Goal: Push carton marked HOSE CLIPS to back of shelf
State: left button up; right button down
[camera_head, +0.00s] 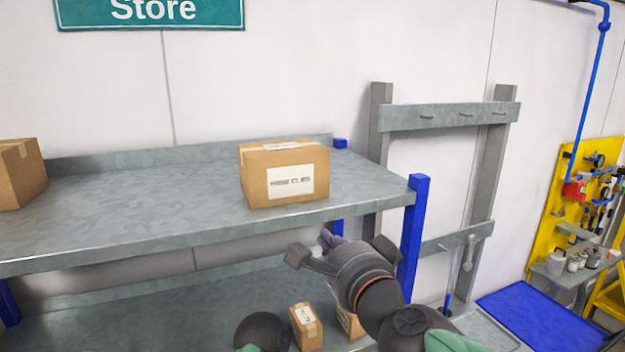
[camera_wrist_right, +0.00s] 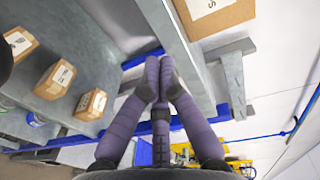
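A brown carton (camera_head: 285,175) with a white label stands on the upper shelf (camera_head: 120,200), close to its front edge and towards its right end. Its label print is too small to read surely. Bare shelf lies behind it, up to the low back lip. In the right wrist view, a labelled carton (camera_wrist_right: 232,16) shows at the top, beyond the shelf edge. My right gripper (camera_head: 336,246) is in front of and below the upper shelf's edge, apart from the carton. Its purple fingers (camera_wrist_right: 160,82) come together at the tips with nothing between them. My left gripper is out of view.
Another carton (camera_head: 20,173) stands at the upper shelf's left end. Smaller cartons (camera_head: 306,327) sit on the lower shelf, partly hidden by my arm. A blue post (camera_head: 412,235) stands at the shelf's right front corner. A grey wall frame (camera_head: 445,117) is to the right.

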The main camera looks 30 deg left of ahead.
jog(key=y+p, duration=0.1)
send_near(291, 182)
jog(key=shift+x, duration=2.45)
jog(key=shift+p+x, duration=0.35)
jog(key=shift+x, duration=2.35)
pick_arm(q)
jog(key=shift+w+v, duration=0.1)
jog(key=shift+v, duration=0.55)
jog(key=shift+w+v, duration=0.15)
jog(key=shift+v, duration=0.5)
pick_arm(e)
jog(key=shift+x, duration=2.7)
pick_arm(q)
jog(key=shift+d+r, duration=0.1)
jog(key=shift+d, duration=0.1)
pick_arm(e)
jog(key=shift+w+a, duration=0.1)
jog(key=shift+a, duration=0.05)
jog(key=shift+x, duration=0.85)
jog(key=shift+w+a, duration=0.1)
jog(key=shift+x, duration=0.9)
